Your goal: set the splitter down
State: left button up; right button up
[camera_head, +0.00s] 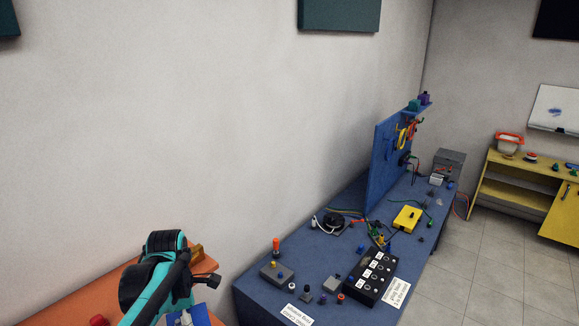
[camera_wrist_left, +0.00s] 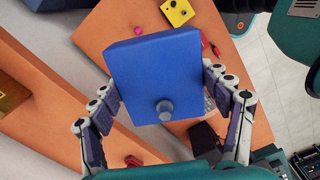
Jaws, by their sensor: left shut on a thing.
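A blue flat box with a round grey knob on its face, which I take to be the splitter (camera_wrist_left: 155,65), fills the middle of the left wrist view. My left gripper (camera_wrist_left: 160,88) has a finger on each side of it and is shut on it. In the head view my left arm comes in at the bottom left, over the orange table (camera_head: 110,285). A bit of the blue box (camera_head: 200,316) shows below the arm at the bottom edge. The wrist view shows the orange table (camera_wrist_left: 75,112) under the box. My right gripper is not in view.
A yellow box (camera_wrist_left: 178,11), a pink knob (camera_wrist_left: 166,32) and a red piece (camera_wrist_left: 132,161) lie on the orange table. Right of it, a blue bench (camera_head: 255,300) holds a black switch box (camera_head: 368,280), a yellow box (camera_head: 407,218) and an upright blue pegboard (camera_head: 383,165).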

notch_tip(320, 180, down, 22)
jog(key=b, duration=2.1)
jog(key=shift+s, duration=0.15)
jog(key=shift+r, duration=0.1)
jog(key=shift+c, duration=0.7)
pick_arm(q)
jog(key=d+f+m, duration=0.3)
jog(key=f+m, duration=0.8)
jog(key=f, duration=0.7)
jog(key=d+f+m, duration=0.3)
jog(key=f+m, duration=0.9)
jog(key=f, duration=0.6)
jog(key=shift+d+f, duration=0.2)
jog(key=shift+f, duration=0.05)
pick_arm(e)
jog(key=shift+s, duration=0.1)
